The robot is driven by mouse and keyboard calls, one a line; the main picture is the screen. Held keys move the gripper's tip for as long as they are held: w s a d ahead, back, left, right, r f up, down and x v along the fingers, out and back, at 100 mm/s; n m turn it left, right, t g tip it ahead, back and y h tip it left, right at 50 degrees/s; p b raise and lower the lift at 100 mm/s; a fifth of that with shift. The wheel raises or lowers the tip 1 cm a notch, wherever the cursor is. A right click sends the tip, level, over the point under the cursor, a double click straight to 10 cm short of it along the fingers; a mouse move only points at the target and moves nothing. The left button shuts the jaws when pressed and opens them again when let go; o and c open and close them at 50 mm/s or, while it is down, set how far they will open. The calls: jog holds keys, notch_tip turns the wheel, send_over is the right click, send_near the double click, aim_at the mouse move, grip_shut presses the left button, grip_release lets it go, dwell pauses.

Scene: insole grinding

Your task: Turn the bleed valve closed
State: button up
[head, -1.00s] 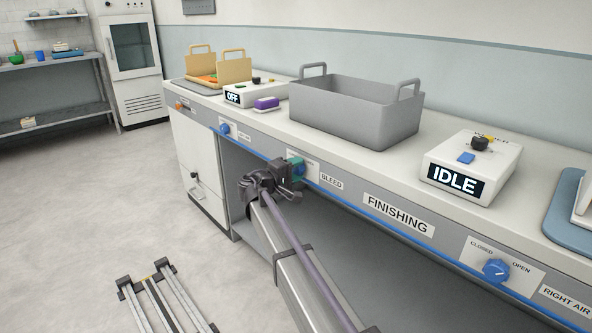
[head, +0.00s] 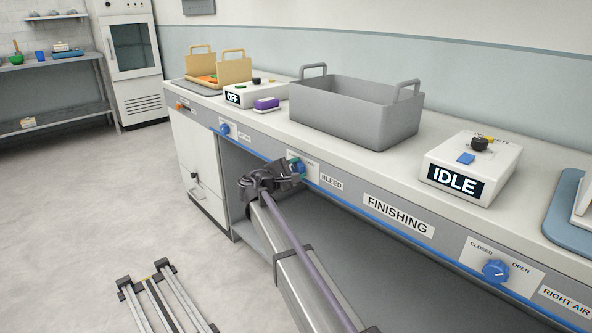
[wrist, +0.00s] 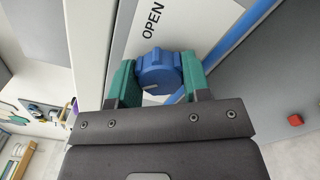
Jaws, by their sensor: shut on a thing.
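The bleed valve is a blue knob (wrist: 160,72) on the bench's front panel, on a white plate with the word OPEN in the wrist view. My gripper (wrist: 157,80) has its green fingers on either side of the knob, shut on it. In the head view my gripper (head: 296,167) is at the front rail, just left of the BLEED label (head: 331,182), and it mostly hides the knob. A white pointer mark shows low on the knob in the wrist view. The CLOSED word of this plate cannot be read.
Another blue valve knob (head: 496,270) sits on the rail at right, by the RIGHT AIR label, and a further one (head: 225,128) at left. A grey bin (head: 345,115), an IDLE box (head: 470,165) and an OFF box (head: 255,93) stand on the bench top. The floor at left is mostly clear.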

dwell(0.3)
jog(key=o, duration=0.9)
jog(key=shift+s, duration=0.1)
jog(key=v, duration=1)
jog(key=shift+s+a, duration=0.25)
